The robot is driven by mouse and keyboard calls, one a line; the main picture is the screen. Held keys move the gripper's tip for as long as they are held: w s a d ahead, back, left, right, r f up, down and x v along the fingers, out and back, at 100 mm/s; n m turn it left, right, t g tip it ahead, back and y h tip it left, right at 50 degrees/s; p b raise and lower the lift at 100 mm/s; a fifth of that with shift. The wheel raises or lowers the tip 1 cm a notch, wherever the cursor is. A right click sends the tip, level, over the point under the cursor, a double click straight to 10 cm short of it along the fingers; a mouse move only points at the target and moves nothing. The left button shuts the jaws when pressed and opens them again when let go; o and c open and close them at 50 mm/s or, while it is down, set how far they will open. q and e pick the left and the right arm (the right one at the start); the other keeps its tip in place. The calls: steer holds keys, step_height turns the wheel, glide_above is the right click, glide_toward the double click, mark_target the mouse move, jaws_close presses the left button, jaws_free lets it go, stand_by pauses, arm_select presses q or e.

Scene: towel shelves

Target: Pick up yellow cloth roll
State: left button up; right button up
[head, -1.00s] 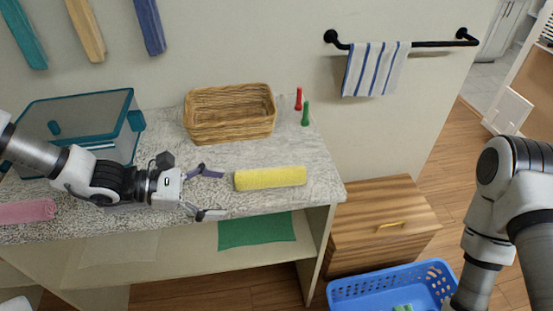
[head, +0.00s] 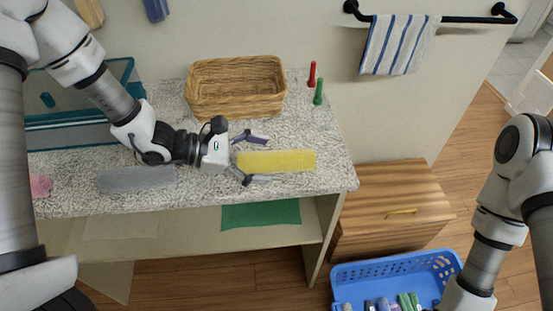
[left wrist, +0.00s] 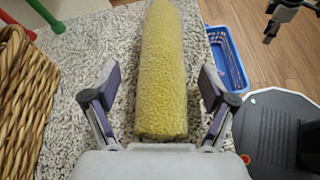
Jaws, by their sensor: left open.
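The yellow cloth roll (head: 290,160) lies on the speckled counter near its front edge. It also shows in the left wrist view (left wrist: 163,60), running lengthwise away from the palm. My left gripper (head: 262,160) is open, with one finger on each side of the roll's left end. In the left wrist view the fingers (left wrist: 160,85) stand apart from the roll, with a gap on both sides. What looks like part of my right gripper (left wrist: 281,14) shows at the top right of that view, cut off by the edge.
A wicker basket (head: 235,113) stands behind the roll, with red (head: 312,74) and green (head: 318,92) pegs to its right. A grey roll (head: 135,179) and a pink roll (head: 40,186) lie left. A blue basket (head: 385,268) with rolls stands on the floor.

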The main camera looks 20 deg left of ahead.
arm_select(q)
steer(key=shift+w+d+f, duration=0.2)
steer(key=shift+d, duration=0.3)
steer(key=shift+a, duration=0.15)
steer(key=shift+c, duration=0.7)
steer(key=c, duration=1.1)
steer(key=shift+r, duration=0.1)
